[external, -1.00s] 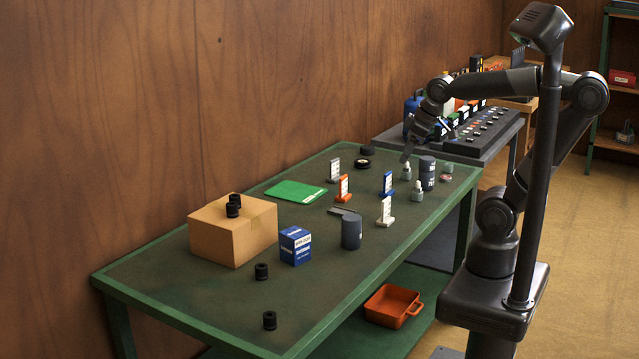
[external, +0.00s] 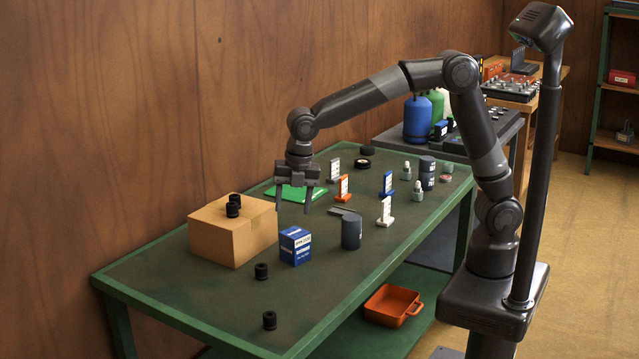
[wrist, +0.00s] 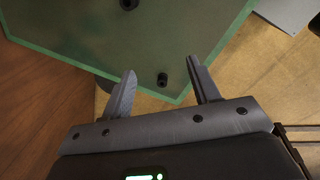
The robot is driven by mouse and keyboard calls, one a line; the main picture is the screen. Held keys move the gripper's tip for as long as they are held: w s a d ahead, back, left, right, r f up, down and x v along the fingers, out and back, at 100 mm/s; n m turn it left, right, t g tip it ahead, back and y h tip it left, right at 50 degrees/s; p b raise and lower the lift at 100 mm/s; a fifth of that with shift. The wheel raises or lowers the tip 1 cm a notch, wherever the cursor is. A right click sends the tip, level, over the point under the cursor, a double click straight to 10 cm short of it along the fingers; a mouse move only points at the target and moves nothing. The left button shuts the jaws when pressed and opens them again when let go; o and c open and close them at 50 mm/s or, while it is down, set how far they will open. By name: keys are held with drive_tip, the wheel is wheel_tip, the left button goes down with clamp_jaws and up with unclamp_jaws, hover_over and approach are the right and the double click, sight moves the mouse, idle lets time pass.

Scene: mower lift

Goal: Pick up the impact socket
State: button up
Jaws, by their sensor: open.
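Black cylindrical sockets show in several places in the external view. One (external: 261,271) stands on the green table near the cardboard box, and another (external: 269,320) near the table's front edge. Two more (external: 233,209) are on top of the box, close together. Which one is the impact socket I cannot tell. My gripper (external: 292,211) is open and empty, fingers down, above the table just right of the box and behind the blue carton. In the wrist view, a black socket (wrist: 162,79) shows between the open fingers, well beyond them, near a table corner; another (wrist: 128,4) is at the top edge.
The cardboard box (external: 222,240), blue carton (external: 295,246) and dark grey cylinder (external: 351,232) stand near my gripper. A green sheet (external: 300,193) lies behind it. Small upright stands (external: 385,212) fill the table's middle right. The table's near left end (external: 190,290) is mostly clear.

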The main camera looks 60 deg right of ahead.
drive_tip(key=s+a+f+n, duration=0.2)
drive_tip(key=a+f+n, duration=0.45)
drive_tip(key=a, duration=0.45)
drive_tip(key=n+g, duration=0.1)
drive_tip(key=n, duration=0.2)
hover_over(270, 315)
drive_tip(key=shift+h, duration=0.4)
drive_tip(key=f, duration=1)
drive_tip(key=shift+w+d+f, duration=0.15)
drive_tip(key=shift+d+f, duration=0.05)
drive_tip(key=shift+f, duration=0.05)
drive_tip(key=shift+a+f, duration=0.2)
drive_tip(key=shift+f, duration=2.85)
drive_tip(key=shift+c, duration=0.4)
drive_tip(key=c, duration=1)
drive_tip(key=shift+r, duration=0.1)
